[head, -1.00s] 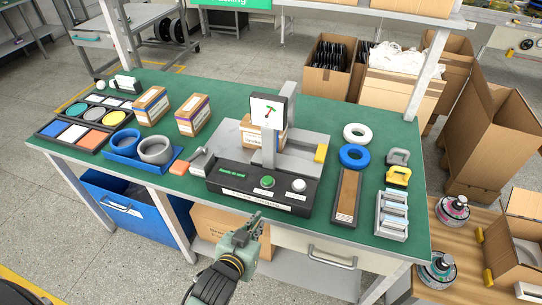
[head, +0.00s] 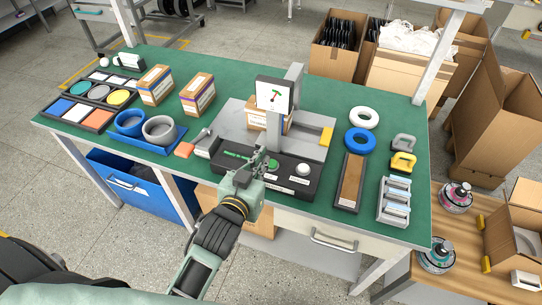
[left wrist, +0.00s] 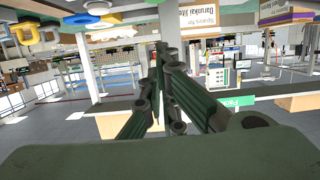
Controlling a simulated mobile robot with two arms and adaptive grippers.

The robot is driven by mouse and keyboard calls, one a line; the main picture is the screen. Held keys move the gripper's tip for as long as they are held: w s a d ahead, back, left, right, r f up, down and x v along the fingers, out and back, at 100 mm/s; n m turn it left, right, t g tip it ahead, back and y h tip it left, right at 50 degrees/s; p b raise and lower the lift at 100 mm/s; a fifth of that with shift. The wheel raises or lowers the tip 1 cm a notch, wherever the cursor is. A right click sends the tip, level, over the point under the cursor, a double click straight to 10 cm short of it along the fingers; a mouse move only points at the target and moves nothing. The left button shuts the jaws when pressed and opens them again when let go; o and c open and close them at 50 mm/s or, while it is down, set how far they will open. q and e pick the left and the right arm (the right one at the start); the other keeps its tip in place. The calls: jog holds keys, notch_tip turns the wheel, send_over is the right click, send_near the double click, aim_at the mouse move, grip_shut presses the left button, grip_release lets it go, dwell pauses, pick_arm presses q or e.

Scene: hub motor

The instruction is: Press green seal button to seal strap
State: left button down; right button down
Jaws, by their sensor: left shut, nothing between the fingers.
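The strapping machine (head: 226,172) sits on the green table, with a dark front panel. The round green button (head: 272,164) is on that panel, left of a white button (head: 303,169). My left gripper (head: 260,153) is shut and empty. In the head view its fingertips overlap the panel just left of the green button; whether they touch it I cannot tell. The shut fingers also show in the left wrist view (left wrist: 160,55), which does not clearly show the button. A carton (head: 257,117) stands in the machine, partly behind the screen (head: 273,94). The strap cannot be made out. My right gripper is out of view.
To the left are a blue tray (head: 166,148) with rings and two cartons (head: 198,95). To the right are white (head: 364,118) and blue rings (head: 360,141), a brown strip (head: 349,181) and metal parts (head: 395,199). The screen post rises behind the panel.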

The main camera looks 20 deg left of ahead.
pick_arm(q)
jog(key=p, duration=0.1)
send_over(272, 164)
jog(key=shift+s+d+f, duration=0.1)
jog(key=shift+s+f, duration=0.35)
jog(key=shift+f, duration=0.35)
jog(key=f, duration=0.3)
jog(key=shift+s, duration=0.2)
jog(key=shift+f, duration=0.6)
